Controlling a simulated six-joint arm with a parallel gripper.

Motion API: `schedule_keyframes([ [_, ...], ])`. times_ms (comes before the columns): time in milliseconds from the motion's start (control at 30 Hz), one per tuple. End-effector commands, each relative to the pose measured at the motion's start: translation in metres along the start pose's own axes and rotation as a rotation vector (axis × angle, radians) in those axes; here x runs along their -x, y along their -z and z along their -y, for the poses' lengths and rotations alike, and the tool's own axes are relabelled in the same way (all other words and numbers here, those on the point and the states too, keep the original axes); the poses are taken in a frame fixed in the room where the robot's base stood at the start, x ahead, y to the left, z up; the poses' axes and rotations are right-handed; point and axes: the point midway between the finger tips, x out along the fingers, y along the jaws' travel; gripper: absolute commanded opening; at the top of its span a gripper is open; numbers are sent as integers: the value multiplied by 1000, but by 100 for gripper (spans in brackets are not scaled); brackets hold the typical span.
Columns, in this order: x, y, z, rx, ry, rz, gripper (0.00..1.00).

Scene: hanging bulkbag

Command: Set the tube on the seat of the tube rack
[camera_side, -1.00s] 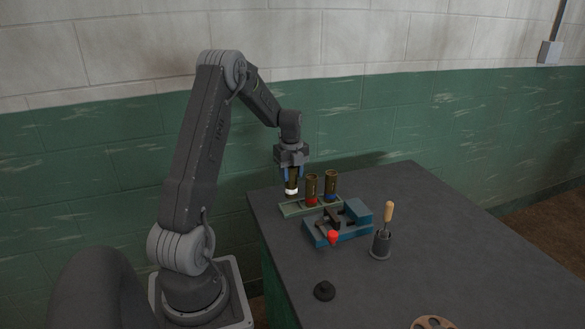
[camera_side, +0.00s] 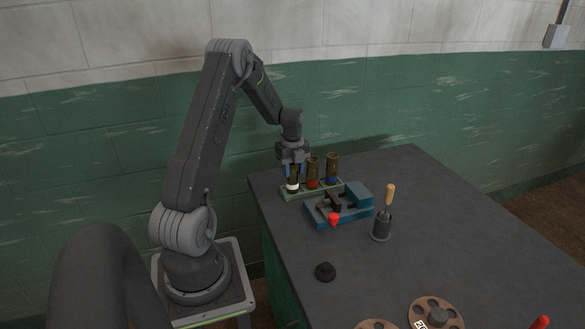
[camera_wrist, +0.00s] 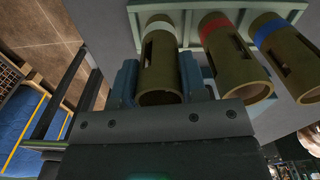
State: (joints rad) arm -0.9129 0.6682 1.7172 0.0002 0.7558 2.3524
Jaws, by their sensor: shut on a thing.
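The tube (camera_side: 292,185), dark olive with a white band near its lower end, is upright at the left end of the pale green tube rack (camera_side: 303,191). My gripper (camera_side: 293,172) is shut on it from above, with blue fingers on both sides. In the wrist view the tube (camera_wrist: 160,68) is between the fingers, its open end towards me and its banded end at the rack (camera_wrist: 188,28). Its lower end is level with the rack; I cannot tell whether it bears on the seat. A red-banded tube (camera_side: 313,172) and a blue-banded tube (camera_side: 332,168) stand in the rack to its right.
A blue vise (camera_side: 340,208) with a red knob sits just in front of the rack.

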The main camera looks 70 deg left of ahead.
Motion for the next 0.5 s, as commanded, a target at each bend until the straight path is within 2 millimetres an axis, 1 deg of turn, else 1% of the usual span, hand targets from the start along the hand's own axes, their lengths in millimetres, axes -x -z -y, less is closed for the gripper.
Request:
schedule_keyframes([
  [233, 0, 0, 0, 0, 1, 0, 9],
  [267, 0, 0, 0, 0, 1, 0, 41],
  [500, 0, 0, 0, 0, 0, 0, 64],
])
